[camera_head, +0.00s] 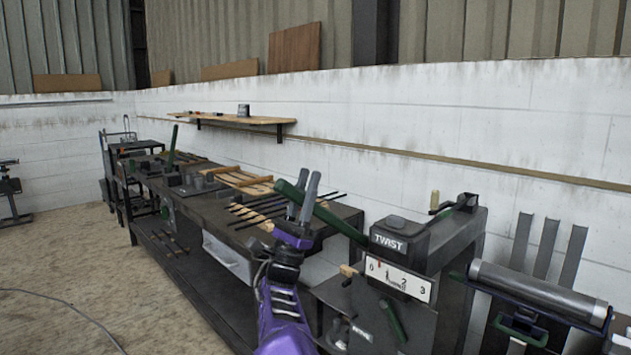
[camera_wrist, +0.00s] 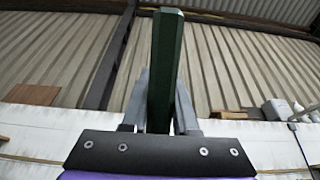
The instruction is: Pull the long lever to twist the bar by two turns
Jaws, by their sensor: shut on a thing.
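In the wrist view the lever (camera_wrist: 164,70) stands between the fingers and is held. The machine's white scale (camera_head: 398,279) reads 0 to 3, with a small red pointer (camera_head: 379,264) between 0 and 1. I cannot clearly make out the bar.
A dark workbench (camera_head: 215,212) with rods and wooden pieces runs along the left. A shorter green handle (camera_head: 392,322) sits below the scale. A rack with a grey cylinder (camera_head: 538,290) stands at right. A wooden shelf (camera_head: 232,119) is on the white wall. Open floor lies left.

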